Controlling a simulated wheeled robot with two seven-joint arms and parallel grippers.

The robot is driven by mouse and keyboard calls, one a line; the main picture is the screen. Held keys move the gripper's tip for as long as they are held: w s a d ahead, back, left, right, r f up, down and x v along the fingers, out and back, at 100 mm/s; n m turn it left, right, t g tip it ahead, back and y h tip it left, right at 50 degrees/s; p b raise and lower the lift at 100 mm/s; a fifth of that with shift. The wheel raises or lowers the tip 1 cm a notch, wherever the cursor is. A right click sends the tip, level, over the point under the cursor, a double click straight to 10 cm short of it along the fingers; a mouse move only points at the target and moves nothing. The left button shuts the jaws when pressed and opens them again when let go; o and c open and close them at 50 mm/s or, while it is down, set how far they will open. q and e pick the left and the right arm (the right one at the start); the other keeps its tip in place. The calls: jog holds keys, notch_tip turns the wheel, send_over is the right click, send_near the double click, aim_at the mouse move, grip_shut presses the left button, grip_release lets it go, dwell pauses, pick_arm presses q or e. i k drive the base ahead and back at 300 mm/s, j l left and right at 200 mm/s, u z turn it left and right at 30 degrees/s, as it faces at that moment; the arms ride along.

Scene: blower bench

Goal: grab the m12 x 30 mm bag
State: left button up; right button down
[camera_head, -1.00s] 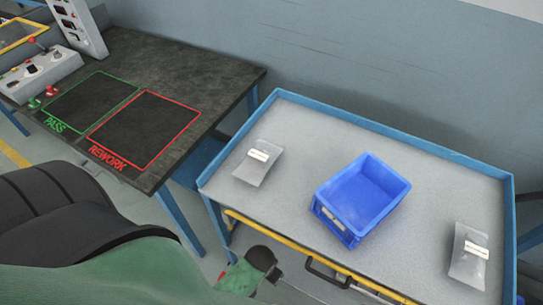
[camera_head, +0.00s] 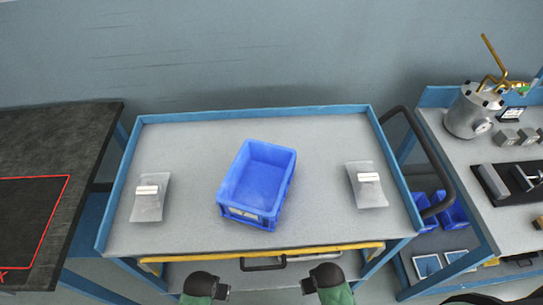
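Two clear plastic bags with white labels lie flat on the grey cart top. One bag (camera_head: 148,205) is at the left and the other bag (camera_head: 370,194) is at the right. The label print is too small to read, so I cannot tell which is the M12 x 30 mm bag. My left gripper (camera_head: 222,291) and my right gripper (camera_head: 307,287) show at the bottom edge, in front of the cart and apart from both bags. Both grippers are dark and small in view; their finger openings cannot be made out.
A blue bin (camera_head: 257,184) stands between the bags and looks empty. The cart has a raised blue rim (camera_head: 250,111) and a dark handle (camera_head: 428,160) at right. A dark table (camera_head: 62,135) stands left; a bench with a metal canister (camera_head: 470,112) stands right.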

aim_at(148, 206)
jog(key=i+j+u, duration=0.1)
jog(key=u, duration=0.4)
jog(key=i+u, duration=0.1)
jog(key=u, duration=0.35)
